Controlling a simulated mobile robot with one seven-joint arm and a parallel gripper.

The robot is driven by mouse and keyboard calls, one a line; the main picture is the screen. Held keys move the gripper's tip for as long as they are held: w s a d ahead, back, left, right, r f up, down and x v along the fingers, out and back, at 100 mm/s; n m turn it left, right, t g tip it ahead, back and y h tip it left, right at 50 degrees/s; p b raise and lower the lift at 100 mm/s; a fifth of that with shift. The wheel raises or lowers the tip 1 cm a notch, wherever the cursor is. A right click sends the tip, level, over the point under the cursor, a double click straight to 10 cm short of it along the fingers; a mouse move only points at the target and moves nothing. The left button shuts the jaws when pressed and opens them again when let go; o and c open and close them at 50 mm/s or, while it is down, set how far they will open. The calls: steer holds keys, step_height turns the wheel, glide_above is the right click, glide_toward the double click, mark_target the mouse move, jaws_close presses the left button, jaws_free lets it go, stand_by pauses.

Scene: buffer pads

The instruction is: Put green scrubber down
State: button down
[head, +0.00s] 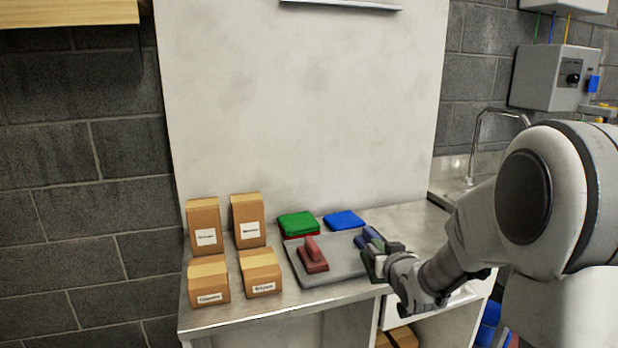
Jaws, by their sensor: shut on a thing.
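My gripper (374,264) is at the right end of the grey tray, low over the counter. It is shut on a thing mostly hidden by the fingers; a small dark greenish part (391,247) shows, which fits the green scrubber. Its full shape, and whether it touches the tray, cannot be told. A blue scrubber (369,237) is just behind my gripper, at the tray's right side. A red scrubber (313,260) with an upright handle stands on the left part of the grey tray (340,265).
A green pad (298,224) lies on a red pad behind the tray, with a blue pad (344,220) beside it. Several cardboard boxes (209,279) stand at the left of the metal counter (240,311). A wall panel rises behind. A sink faucet (497,118) is at the right.

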mark_target(374, 278)
steer(key=f, duration=0.1)
steer(key=a, duration=0.1)
steer(key=a+f+h, duration=0.1)
steer(key=shift+s+f+m, duration=0.3)
steer(key=shift+m, duration=0.1)
step_height(374, 278, up, 12)
steer(key=r+p, duration=0.1)
steer(key=p, duration=1.2)
steer(key=s+f, duration=0.2)
steer(key=f, duration=0.2)
steer(key=s+f, duration=0.2)
steer(key=f, duration=0.3)
steer(key=s+f, duration=0.2)
steer(key=f, duration=0.2)
steer(key=shift+s+f, duration=0.3)
steer(key=shift+s, duration=0.05)
